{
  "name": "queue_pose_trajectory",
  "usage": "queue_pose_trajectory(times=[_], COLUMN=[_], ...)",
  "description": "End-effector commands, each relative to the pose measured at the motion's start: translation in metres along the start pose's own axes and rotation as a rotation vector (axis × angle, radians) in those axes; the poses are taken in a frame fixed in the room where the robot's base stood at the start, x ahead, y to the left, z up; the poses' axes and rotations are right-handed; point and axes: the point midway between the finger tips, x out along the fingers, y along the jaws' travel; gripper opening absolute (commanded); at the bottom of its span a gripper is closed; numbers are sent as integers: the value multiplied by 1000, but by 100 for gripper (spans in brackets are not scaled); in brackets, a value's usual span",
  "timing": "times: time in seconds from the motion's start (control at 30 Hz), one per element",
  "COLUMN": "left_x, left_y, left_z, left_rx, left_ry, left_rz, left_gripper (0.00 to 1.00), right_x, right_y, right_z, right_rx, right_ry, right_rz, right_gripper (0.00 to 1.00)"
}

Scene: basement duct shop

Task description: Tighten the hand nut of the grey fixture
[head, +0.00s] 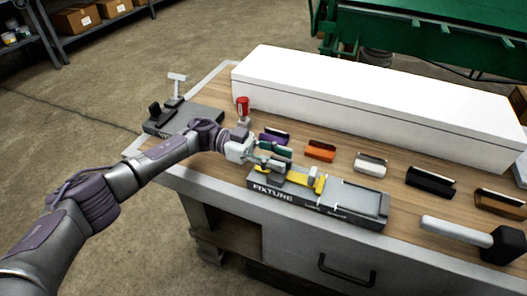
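The grey fixture (365,208), with FIXTURE lettered on its front, lies near the front edge of the workbench. A yellow bar with a raised yellow end (319,184) sits on its left half; the right half is a bare flat bed. My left gripper (266,165) points right, just over the fixture's left end, beside a grey block there. Its fingers are small and blend with the parts around them, so I cannot tell whether they are open or touch anything. I cannot make out the hand nut clearly; the gripper may cover it. My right gripper is out of view.
Purple, green, orange (320,151), white (370,164), black (430,181) and brown pieces line the bench behind the fixture. A mallet (470,234) lies right. A red-topped item (242,105) and a dark base with T-handle (177,78) stand left. A long white box (370,105) bounds the back.

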Motion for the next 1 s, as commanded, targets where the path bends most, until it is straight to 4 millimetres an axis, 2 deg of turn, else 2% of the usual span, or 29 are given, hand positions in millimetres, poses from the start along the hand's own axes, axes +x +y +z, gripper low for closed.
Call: queue_pose_trajectory(times=[0.4,0.5,0.7,1.0], left_x=[-84,-98,-112,-113], left_y=[-1,-1,0,0], left_z=[0,0,0,0], left_rx=[-1,-1,0,0], left_ry=[0,-1,0,1], left_rz=[-3,-2,0,1], left_gripper=[38,38,38,38], right_x=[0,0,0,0], right_y=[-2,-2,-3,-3], right_z=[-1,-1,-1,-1], right_rx=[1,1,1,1], right_ry=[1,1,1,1], right_rz=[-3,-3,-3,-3], right_gripper=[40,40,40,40])
